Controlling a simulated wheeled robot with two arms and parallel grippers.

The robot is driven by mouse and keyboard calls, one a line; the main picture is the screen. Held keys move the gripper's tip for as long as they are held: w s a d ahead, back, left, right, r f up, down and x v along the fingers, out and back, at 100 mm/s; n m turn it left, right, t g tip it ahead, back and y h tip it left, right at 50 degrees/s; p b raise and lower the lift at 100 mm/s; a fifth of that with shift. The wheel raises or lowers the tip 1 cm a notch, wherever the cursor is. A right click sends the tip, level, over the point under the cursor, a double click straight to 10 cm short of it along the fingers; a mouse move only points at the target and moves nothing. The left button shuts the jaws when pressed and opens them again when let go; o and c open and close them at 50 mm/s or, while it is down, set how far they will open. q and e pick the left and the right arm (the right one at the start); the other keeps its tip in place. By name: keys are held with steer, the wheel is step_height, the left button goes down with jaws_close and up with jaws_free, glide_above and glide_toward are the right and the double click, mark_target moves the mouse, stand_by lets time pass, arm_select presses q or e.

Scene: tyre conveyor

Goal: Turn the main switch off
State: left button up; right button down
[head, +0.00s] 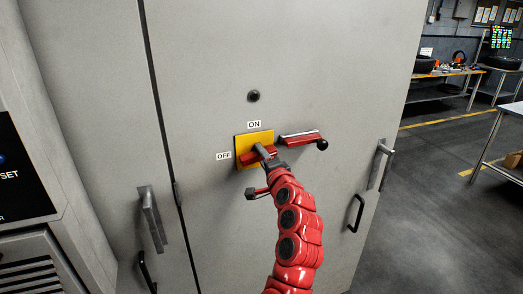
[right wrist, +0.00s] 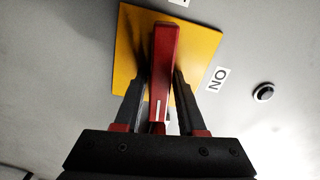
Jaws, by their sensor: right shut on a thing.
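The main switch is a red handle (head: 246,158) on a yellow plate (head: 241,142) on the grey cabinet door. The handle lies roughly level, in line with the OFF label (head: 223,156) at its left; the ON label (head: 254,124) is above the plate. My right gripper (head: 263,153) is at the handle and hides part of it. In the right wrist view, the red handle (right wrist: 165,50) stands between the two fingers of this gripper (right wrist: 161,80), shut on it, with the yellow plate (right wrist: 130,40) behind. My left gripper is not in view.
A dark panel (head: 20,170) stands at the left edge. Open floor (head: 420,200) and worktables lie to the right.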

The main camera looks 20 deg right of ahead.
steer(key=shift+a+m+p, duration=0.1)
steer(key=shift+m+p, duration=0.4)
steer(key=shift+m, duration=0.4)
steer(key=c, duration=0.7)
jaws_free()
steer(key=shift+c, duration=0.2)
steer(key=shift+o, duration=0.3)
steer(key=shift+w+f, duration=0.1)
steer(key=shift+w, duration=0.05)
